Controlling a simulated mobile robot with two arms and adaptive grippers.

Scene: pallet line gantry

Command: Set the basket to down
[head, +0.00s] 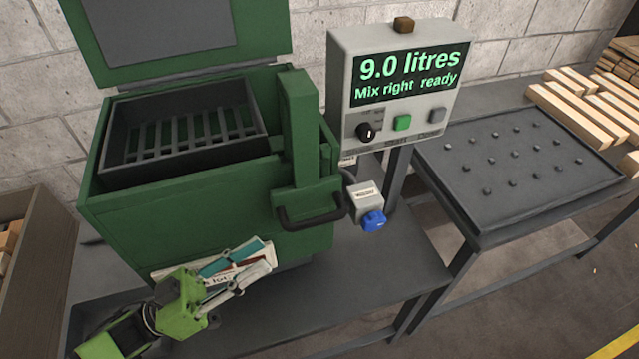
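The basket (125,168) is a dark grey slatted tray in the open top of the green machine (200,205). Its rim stands at about the machine's rim, and green shows between its slats. A green upright arm (297,130) with a dark curved handle (313,219) is on the machine's front right. My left gripper (268,255) is low in front of the machine's front face, left of and below the handle. My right gripper is out of view.
The lid (165,30) stands raised behind the basket. A control box (395,85) reads "9.0 litres, Mix right ready". A small box with a blue knob (373,221) sits right of the handle. A studded tray table (520,165) and timber (575,110) are at right.

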